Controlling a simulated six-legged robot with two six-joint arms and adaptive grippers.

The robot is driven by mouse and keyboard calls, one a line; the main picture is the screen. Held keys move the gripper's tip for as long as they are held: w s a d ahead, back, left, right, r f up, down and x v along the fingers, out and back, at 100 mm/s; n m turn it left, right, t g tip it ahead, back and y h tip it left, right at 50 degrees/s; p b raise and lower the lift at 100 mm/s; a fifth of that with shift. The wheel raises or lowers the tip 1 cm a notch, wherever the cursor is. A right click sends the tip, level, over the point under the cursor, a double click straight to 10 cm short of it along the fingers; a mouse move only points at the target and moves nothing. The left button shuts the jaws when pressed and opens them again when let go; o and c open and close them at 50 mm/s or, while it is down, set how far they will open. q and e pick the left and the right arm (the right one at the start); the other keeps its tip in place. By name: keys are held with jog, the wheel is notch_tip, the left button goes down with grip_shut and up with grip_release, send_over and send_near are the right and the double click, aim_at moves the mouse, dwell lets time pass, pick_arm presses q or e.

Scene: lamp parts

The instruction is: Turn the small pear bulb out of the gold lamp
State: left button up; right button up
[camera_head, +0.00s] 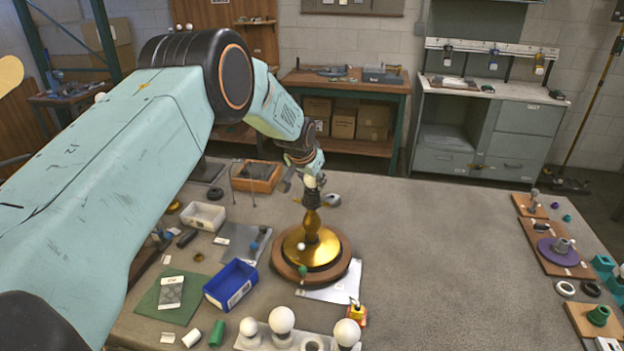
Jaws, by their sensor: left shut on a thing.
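The gold lamp (311,246) stands upright on a round wooden board near the middle of the table, with a dark socket at its top. The small pear bulb (310,182) shows as a small white shape at the top of the socket, mostly hidden by my gripper. My left gripper (311,177) reaches down from above and is shut on the bulb. The picture is too small to tell how deep the bulb sits in the socket. My right gripper is not in view.
A blue bin (231,284), a white bin (203,216) and a green mat (168,297) lie left of the lamp. A holder with several white bulbs (282,320) stands at the front. Wooden boards with parts (553,247) line the right edge.

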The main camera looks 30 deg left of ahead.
pick_arm(q)
jog(key=o, duration=0.3)
jog(key=c, duration=0.3)
jog(key=shift+n+y+p, duration=0.3)
jog(key=shift+n+p, duration=0.05)
jog(key=shift+n, duration=0.15)
jog(key=shift+n+y, duration=0.3)
jog(key=shift+n, duration=0.3)
jog(key=shift+n+g+y+b, duration=0.9)
jog(key=shift+n+b, duration=1.1)
jog(key=shift+b, duration=1.15)
jog(key=shift+n, duration=0.3)
jog(key=shift+b, duration=0.3)
